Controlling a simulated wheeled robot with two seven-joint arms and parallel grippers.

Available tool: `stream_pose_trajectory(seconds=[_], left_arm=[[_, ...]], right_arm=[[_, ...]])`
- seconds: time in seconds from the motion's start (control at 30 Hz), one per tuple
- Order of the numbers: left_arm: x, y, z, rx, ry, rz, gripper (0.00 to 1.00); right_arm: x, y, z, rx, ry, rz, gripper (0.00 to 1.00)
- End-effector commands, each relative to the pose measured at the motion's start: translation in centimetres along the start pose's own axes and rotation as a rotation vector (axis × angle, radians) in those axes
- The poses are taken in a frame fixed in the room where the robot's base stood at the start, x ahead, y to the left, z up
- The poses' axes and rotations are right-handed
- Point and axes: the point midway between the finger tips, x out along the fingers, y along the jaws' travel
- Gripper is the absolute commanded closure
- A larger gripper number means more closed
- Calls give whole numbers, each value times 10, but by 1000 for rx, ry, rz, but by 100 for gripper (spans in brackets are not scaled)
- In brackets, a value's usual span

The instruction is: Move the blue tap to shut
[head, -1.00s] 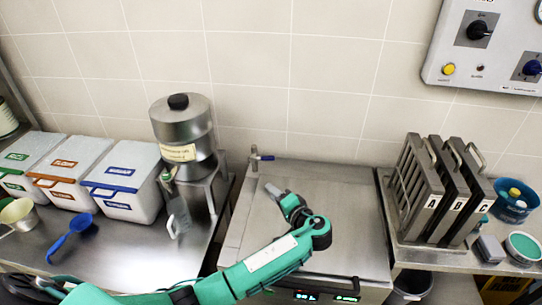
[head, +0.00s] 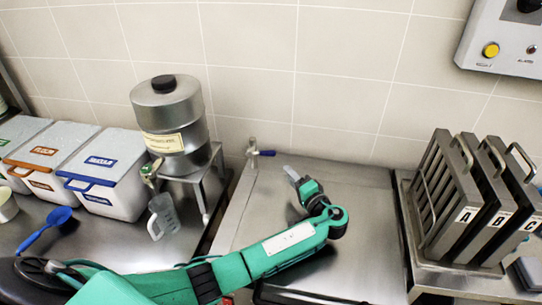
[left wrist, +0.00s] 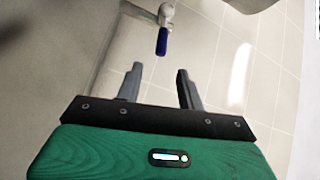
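The blue tap (head: 262,153) is a small blue lever on a metal fitting that stands at the back left edge of the steel counter, near the tiled wall. In the left wrist view the blue lever (left wrist: 162,41) shows ahead of the fingertips, at the top middle. My left gripper (head: 291,173) is just right of the tap and nearer to me, apart from it. In the left wrist view its two fingers (left wrist: 158,75) are spread with nothing between them. My right gripper is not in view.
A steel urn (head: 172,125) with its own small tap and a clear jug (head: 163,215) stand to the left. White bins (head: 112,180) and a blue scoop (head: 48,228) lie farther left. A rack of lettered panels (head: 465,215) stands right. The steel top (head: 350,225) between is clear.

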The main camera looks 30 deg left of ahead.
Motion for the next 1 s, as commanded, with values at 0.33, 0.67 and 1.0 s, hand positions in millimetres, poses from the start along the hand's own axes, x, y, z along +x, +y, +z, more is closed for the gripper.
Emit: stream_pose_trajectory(seconds=[0.33, 0.67, 1.0], left_arm=[[67, -1, 1, 1, -3, -5, 62], [122, 0, 0, 1, -1, -1, 62], [133, -1, 0, 1, -1, 0, 62]], right_arm=[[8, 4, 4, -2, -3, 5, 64], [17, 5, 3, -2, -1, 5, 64], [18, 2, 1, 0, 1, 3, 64]])
